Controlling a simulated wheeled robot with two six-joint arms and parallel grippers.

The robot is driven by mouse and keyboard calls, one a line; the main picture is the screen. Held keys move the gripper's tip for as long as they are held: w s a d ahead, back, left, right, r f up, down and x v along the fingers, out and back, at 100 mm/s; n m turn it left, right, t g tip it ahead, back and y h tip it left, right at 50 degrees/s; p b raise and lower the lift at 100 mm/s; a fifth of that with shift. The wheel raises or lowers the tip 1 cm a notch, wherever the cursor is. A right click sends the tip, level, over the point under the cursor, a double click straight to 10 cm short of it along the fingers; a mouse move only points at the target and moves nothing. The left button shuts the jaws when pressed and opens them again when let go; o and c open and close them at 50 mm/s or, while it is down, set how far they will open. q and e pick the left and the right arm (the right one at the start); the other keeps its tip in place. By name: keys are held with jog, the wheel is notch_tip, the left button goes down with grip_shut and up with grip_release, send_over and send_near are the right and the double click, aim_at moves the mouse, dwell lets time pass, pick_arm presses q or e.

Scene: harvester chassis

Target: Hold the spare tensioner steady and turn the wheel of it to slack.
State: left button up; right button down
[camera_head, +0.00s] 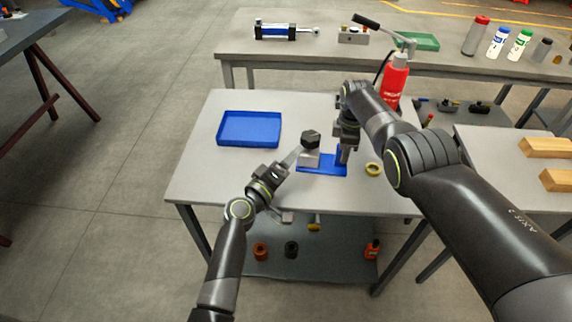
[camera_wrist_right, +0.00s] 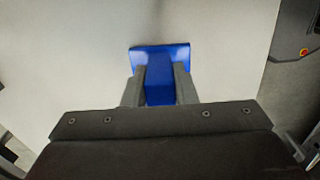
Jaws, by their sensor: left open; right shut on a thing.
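The spare tensioner stands on the near table, with a blue base (camera_head: 322,171), a grey block (camera_head: 309,159) and a dark faceted wheel (camera_head: 310,139) on top. My right gripper (camera_head: 344,155) points down at the right end of the base and is shut on it. In the right wrist view a blue upright part of the tensioner (camera_wrist_right: 160,80) sits between the two fingers. My left gripper (camera_head: 291,158) is open, low at the left of the block and wheel. Whether its fingers touch the tensioner I cannot tell. The wheel is out of the right wrist view.
An empty blue tray (camera_head: 248,129) lies at the table's back left. A yellow ring (camera_head: 373,169) lies just right of my right gripper. A red bottle (camera_head: 396,82) stands behind my right arm. The front left of the table (camera_head: 205,180) is clear.

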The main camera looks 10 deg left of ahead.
pick_arm(q)
jog(key=n, duration=1.5)
jog(key=s+n, duration=0.1)
jog(key=n, duration=0.6)
jog(key=shift+a+f+n, duration=0.15)
jog(key=shift+a+n, duration=0.1)
jog(key=shift+n, duration=0.15)
